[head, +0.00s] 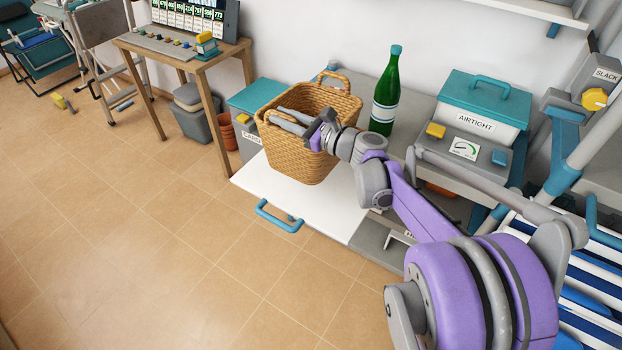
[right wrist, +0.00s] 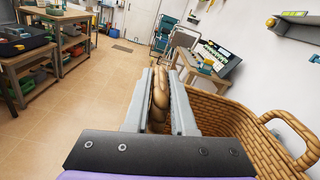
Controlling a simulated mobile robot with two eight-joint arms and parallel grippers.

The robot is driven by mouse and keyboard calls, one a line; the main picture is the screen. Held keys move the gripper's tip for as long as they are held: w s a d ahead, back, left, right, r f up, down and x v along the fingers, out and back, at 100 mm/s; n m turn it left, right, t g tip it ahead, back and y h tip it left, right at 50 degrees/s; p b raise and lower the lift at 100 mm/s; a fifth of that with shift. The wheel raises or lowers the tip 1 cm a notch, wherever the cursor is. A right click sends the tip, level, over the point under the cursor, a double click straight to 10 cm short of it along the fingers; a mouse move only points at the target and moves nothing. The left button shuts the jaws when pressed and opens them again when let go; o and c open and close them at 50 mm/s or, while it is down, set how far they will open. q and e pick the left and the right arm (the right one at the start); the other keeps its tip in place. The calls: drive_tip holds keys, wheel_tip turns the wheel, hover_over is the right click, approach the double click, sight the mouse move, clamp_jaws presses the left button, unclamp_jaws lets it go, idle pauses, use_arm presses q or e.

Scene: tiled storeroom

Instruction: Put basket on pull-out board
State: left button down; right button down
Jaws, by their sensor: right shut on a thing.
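The basket (head: 307,158), a tan wicker one with two looped handles, is upright over the white pull-out board (head: 257,185). I cannot tell whether its bottom touches the board or hangs just above it. The board sticks out from under the grey counter and has a blue handle (head: 280,217) at its front. My right gripper (head: 275,118) is shut on the basket's near-left handle. In the right wrist view, the braided handle (right wrist: 158,98) lies between the two fingers, and the basket wall (right wrist: 228,110) is to the right. My left gripper is not in view.
A green bottle (head: 387,92) stands right behind the basket on the counter. A teal-lidded box (head: 484,105) marked AIRTIGHT is farther right. A wooden desk (head: 190,58) and a teal-lidded bin (head: 258,98) are at left. The tiled floor in front is clear.

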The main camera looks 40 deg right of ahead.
sight(286, 149)
drive_tip(key=shift+s+f+b, duration=0.15)
drive_tip(key=shift+f+b, duration=0.05)
drive_tip(key=shift+b, duration=0.65)
drive_tip(key=shift+f, duration=0.35)
wheel_tip(286, 149, down, 4)
drive_tip(key=shift+f+b, duration=0.15)
drive_tip(key=shift+b, duration=0.55)
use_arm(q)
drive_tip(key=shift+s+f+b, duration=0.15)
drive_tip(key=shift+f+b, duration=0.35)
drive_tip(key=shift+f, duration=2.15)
use_arm(e)
drive_tip(key=shift+f, duration=2.35)
drive_tip(key=c, duration=0.8)
unclamp_jaws()
drive_tip(key=shift+o, duration=0.2)
